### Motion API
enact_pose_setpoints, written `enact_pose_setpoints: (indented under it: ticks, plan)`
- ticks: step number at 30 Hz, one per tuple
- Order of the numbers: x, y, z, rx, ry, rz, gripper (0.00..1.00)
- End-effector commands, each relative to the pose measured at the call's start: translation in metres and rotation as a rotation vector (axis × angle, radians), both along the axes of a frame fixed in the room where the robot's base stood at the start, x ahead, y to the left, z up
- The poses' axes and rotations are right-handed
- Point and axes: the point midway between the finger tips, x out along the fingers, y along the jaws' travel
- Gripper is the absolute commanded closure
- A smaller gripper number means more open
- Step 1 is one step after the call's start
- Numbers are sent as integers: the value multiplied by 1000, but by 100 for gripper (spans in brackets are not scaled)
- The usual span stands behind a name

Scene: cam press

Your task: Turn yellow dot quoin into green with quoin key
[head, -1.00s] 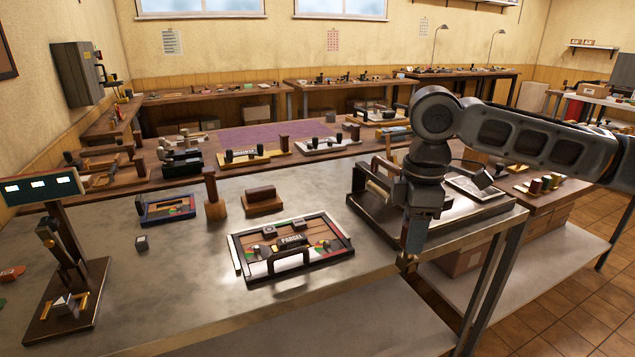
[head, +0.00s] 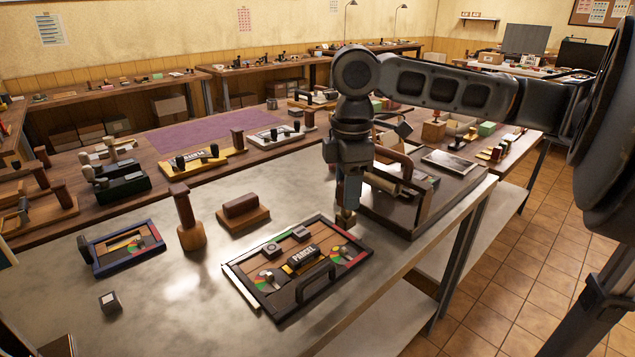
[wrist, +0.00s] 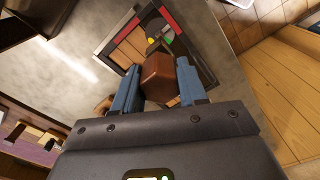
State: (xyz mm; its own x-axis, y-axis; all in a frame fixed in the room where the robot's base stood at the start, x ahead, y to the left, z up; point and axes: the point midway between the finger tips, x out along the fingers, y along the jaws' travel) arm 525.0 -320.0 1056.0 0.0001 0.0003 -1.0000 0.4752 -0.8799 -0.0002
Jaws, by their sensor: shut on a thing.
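My gripper (head: 347,195) is shut on the brown wooden handle of the quoin key (wrist: 158,76). The key's metal lower end (head: 345,218) points down over the right end of the dark-framed chase (head: 283,314), which lies on the metal table. Its type block reads PARCEL (head: 303,255). In the wrist view a yellow dot (wrist: 151,41) and a green mark (wrist: 168,40) show just beyond the key handle, inside the chase. Another quoin with a coloured dial (head: 266,279) sits at the chase's left end. The handle hides the key tip in the wrist view; I cannot tell whether it touches a quoin.
A press-like device (head: 440,200) with a dark base stands close to the right of my gripper. A wooden-handled stamp (head: 186,220), a brown block on a base (head: 241,212) and a blue-framed tray (head: 124,247) stand behind and left.

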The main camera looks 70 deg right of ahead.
Motion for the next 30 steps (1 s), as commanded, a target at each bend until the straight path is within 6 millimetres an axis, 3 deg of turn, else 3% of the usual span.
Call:
enact_pose_setpoints:
  ticks: [15, 30]
  plan:
    - [-1, 0, 0, 0, 1, -17, 89]
    - [-1, -1, -40, -1, 2, -18, 89]
